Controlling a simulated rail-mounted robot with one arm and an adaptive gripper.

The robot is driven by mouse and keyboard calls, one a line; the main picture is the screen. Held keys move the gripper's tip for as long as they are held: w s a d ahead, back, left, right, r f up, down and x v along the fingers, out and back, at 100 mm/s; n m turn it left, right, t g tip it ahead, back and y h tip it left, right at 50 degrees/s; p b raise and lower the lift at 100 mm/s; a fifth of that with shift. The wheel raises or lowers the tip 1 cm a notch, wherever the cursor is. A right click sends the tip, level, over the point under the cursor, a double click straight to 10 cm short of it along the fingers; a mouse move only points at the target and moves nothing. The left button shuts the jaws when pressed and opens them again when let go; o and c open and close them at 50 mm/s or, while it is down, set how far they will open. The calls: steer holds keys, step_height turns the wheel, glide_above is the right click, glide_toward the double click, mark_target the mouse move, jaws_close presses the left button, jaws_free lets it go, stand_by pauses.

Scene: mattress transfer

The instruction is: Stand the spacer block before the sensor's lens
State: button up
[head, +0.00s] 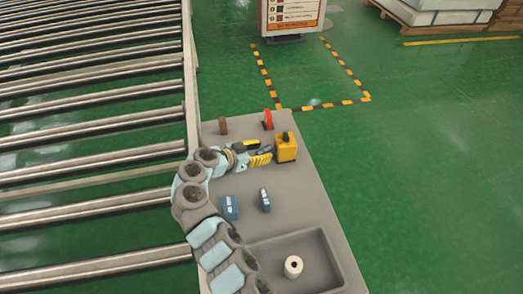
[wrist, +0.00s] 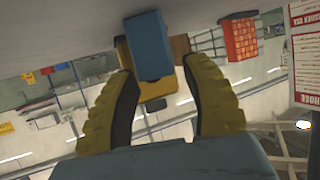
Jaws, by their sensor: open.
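A yellow box with a dark top (head: 286,147), perhaps the sensor, stands on the grey table; I make out no lens. A small blue block (head: 263,151) stands just left of it, perhaps the spacer block. In the wrist view, which is upside down, the blue block (wrist: 148,42) shows between my yellow fingers, with the yellow box (wrist: 157,85) partly hidden behind it. My gripper (head: 262,152) is open around or just short of the blue block, low over the table; I cannot tell whether the fingers touch it.
A brown block (head: 223,125) and a red item (head: 268,119) stand at the table's far end. A white roll (head: 293,267) sits in a sunken tray (head: 335,262). A roller conveyor (head: 90,138) runs along the left.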

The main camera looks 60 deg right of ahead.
steer(key=p+v, duration=0.1)
steer(key=v, duration=1.1)
steer(key=shift+p, duration=0.4)
